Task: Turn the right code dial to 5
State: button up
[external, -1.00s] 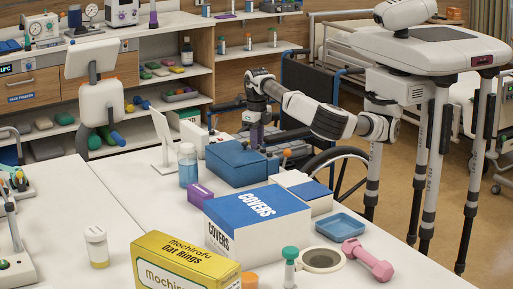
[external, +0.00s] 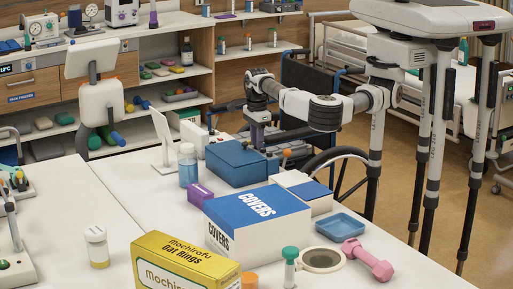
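A dark blue box (external: 234,164) stands on the white table, left of and below my gripper. My gripper (external: 258,146) points down at the box's back right edge, its purple-grey fingers low beside the box. Whether it touches anything there, and whether its fingers are open or shut, is too small to tell. I cannot make out the right code dial or any numbers; the face that might carry dials is turned away or hidden by the box and gripper. A small orange-topped knob or stick (external: 286,154) shows just right of the box.
A large COVERS box (external: 257,219) and a smaller white and blue box (external: 303,189) stand in front. A bottle of blue liquid (external: 188,166) and a purple block (external: 199,194) are at the left. A wheelchair (external: 345,165) stands behind the table.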

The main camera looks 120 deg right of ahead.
jog(key=shift+r+n+p, duration=0.35)
jog(key=shift+n+p, duration=0.05)
jog(key=shift+p, duration=0.15)
notch_tip(320, 180, up, 13)
jog(key=b, duration=0.5)
jog(key=s+a+r+g+h+b, duration=0.2)
jog(key=a+r+h, duration=0.3)
jog(key=r, duration=0.3)
jog(key=s+a+r+m+g+h+b, duration=0.1)
jog(key=s+a+r+g+h+b, duration=0.1)
jog(key=s+a+r+h, duration=0.2)
notch_tip(320, 180, up, 4)
jog(key=a+h, duration=0.1)
jog(key=h, duration=0.2)
jog(key=shift+a+g+h, duration=0.15)
jog(key=shift+g+h, duration=0.15)
jog(key=shift+g, duration=0.1)
